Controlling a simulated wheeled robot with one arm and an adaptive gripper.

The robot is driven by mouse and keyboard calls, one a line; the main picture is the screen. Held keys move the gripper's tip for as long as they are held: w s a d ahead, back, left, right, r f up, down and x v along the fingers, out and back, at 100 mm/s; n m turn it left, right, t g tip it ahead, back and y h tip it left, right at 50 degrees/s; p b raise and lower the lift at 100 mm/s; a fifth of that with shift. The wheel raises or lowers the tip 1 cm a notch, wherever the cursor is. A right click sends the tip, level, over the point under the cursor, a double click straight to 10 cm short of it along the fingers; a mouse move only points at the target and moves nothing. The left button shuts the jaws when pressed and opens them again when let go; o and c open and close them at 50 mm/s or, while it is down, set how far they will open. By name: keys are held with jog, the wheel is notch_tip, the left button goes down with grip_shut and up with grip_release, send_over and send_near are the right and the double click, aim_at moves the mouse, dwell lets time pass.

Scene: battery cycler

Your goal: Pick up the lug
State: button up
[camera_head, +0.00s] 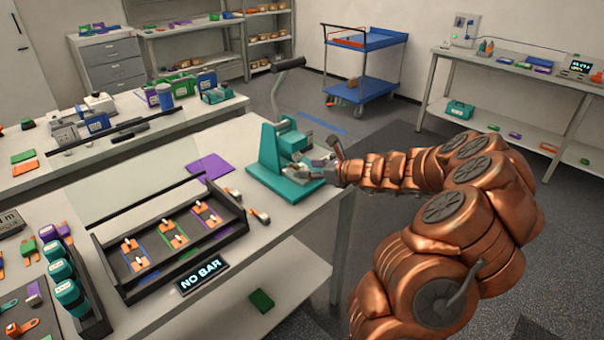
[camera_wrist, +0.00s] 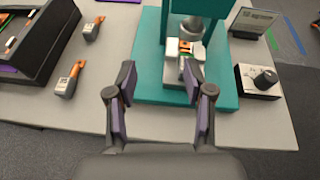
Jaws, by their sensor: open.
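My gripper (camera_wrist: 161,82) is open, its two purple-padded fingers apart with nothing between them. In the head view my gripper (camera_head: 325,167) is at the right side of the teal press (camera_head: 268,152). In the wrist view the press (camera_wrist: 150,72) stands just beyond my fingertips. Two orange-and-grey pieces lie on the table left of the press, one nearer (camera_wrist: 70,80) and one farther (camera_wrist: 93,28).
A grey box with a black knob (camera_wrist: 258,80) stands right of the press, and a small sign panel (camera_wrist: 252,22) is behind it. A black tray (camera_head: 100,250) with several orange pieces lies left. The table's front edge is close under my gripper.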

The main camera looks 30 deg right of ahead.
aim_at(305, 169)
jog(key=d+f, duration=0.1)
jog(key=d+f+m+h, duration=0.1)
jog(key=d, duration=0.1)
jog(key=shift+s+d+m, duration=0.15)
jog(key=shift+s+m, duration=0.05)
jog(key=shift+m, duration=0.1)
jog(key=shift+w+d+f, duration=0.1)
jog(key=shift+w+f, duration=0.05)
jog(key=shift+p+x, duration=0.35)
jog(key=shift+x, duration=0.9)
jog(key=shift+p+x, duration=0.85)
jog(key=shift+x, duration=1.55)
jog(key=shift+w+d, duration=0.1)
jog(key=shift+d, duration=0.1)
jog(key=shift+c, duration=0.4)
grip_shut()
